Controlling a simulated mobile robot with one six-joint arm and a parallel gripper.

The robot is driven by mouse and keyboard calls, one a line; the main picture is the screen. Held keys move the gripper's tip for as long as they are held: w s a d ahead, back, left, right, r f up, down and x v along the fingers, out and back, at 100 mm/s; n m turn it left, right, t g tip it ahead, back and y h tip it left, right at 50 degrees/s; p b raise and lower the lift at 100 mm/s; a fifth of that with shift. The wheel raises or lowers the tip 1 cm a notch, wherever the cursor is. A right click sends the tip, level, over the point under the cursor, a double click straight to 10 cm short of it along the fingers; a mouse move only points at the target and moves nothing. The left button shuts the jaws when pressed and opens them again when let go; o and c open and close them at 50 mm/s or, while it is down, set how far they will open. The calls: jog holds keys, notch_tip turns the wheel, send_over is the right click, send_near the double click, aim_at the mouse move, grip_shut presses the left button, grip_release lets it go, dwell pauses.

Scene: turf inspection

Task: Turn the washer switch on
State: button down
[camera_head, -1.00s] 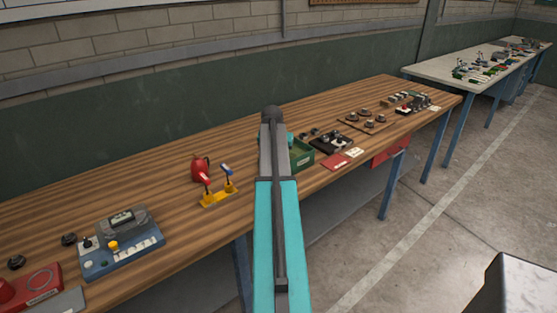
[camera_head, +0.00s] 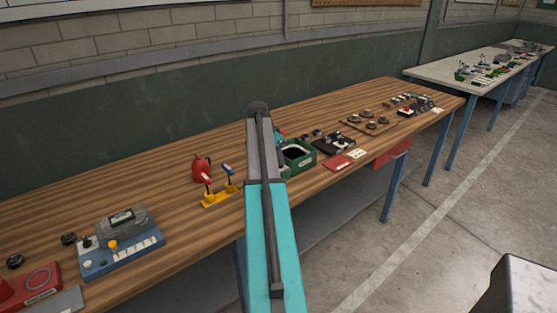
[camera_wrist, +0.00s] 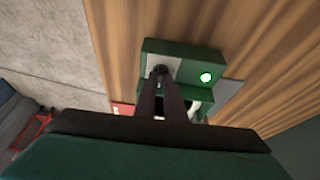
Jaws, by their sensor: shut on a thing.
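A green unit (camera_head: 301,160) with a dark opening stands on the wooden bench just right of my arm in the head view. In the wrist view the green unit (camera_wrist: 182,47) has a pale grey plate and a glowing whitish-green lamp (camera_wrist: 206,77). My gripper (camera_wrist: 160,74) reaches onto the plate, its fingers close together at a small dark switch (camera_wrist: 160,69). It is shut on this switch, which the fingers mostly hide. In the head view my arm hides the gripper and the switch. I cannot read which way the switch stands.
A yellow stand with red and blue levers (camera_head: 219,193) and a red object (camera_head: 202,168) are left of my arm. A blue-grey console (camera_head: 122,243) is farther left. A black unit (camera_head: 334,143) and a red card (camera_head: 338,162) lie right of the green unit.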

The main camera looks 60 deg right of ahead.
dwell(0.4)
jog(key=c, duration=2.1)
grip_release()
jog(key=b+v, duration=0.2)
jog(key=v, duration=1.1)
jog(key=shift+w+a+r, duration=0.15)
jog(key=shift+r, duration=0.2)
jog(key=shift+f, duration=0.1)
